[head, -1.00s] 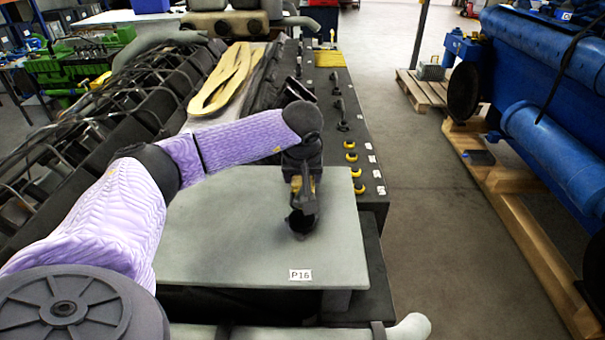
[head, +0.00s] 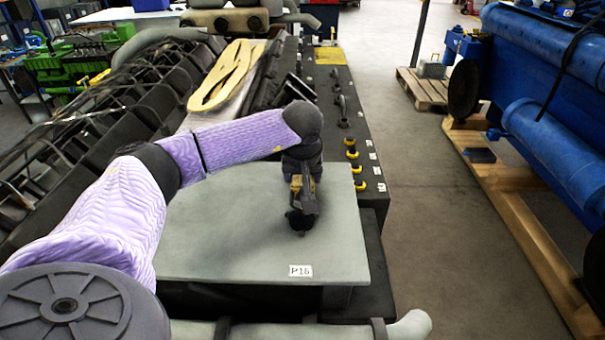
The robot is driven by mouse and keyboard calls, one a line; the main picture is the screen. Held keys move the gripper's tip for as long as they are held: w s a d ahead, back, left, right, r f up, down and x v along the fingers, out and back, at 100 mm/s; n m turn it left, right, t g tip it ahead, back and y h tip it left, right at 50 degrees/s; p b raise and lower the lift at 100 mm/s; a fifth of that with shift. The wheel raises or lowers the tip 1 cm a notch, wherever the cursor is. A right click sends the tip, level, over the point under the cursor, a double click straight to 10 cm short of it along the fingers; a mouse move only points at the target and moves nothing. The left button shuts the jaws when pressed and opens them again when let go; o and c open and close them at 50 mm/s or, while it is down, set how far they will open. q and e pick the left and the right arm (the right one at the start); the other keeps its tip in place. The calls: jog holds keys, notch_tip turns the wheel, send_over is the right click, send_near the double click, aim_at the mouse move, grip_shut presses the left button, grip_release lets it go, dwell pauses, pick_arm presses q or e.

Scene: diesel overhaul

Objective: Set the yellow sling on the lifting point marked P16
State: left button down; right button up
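The yellow sling (head: 222,78) lies in long flat loops on top of the engine, beyond the grey plate. The label P16 (head: 300,271) sits at the near edge of the grey plate (head: 230,240). My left gripper (head: 301,222) points down over the right part of this plate, behind the label and well short of the sling. A dark rounded shape shows at its fingertips. I cannot tell whether it is part of the gripper or a lifting point on the plate, nor whether the fingers are shut. My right gripper is out of view.
A dark ledge (head: 366,150) right of the plate carries several yellow-and-black fittings (head: 353,168) and dark upright fittings (head: 343,112). A blue engine (head: 560,150) stands on a wooden frame (head: 520,225) at right. The floor (head: 430,220) between is clear.

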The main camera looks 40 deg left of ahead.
pick_arm(q)
grip_release()
jog(key=v, duration=1)
jog(key=shift+w, duration=0.1)
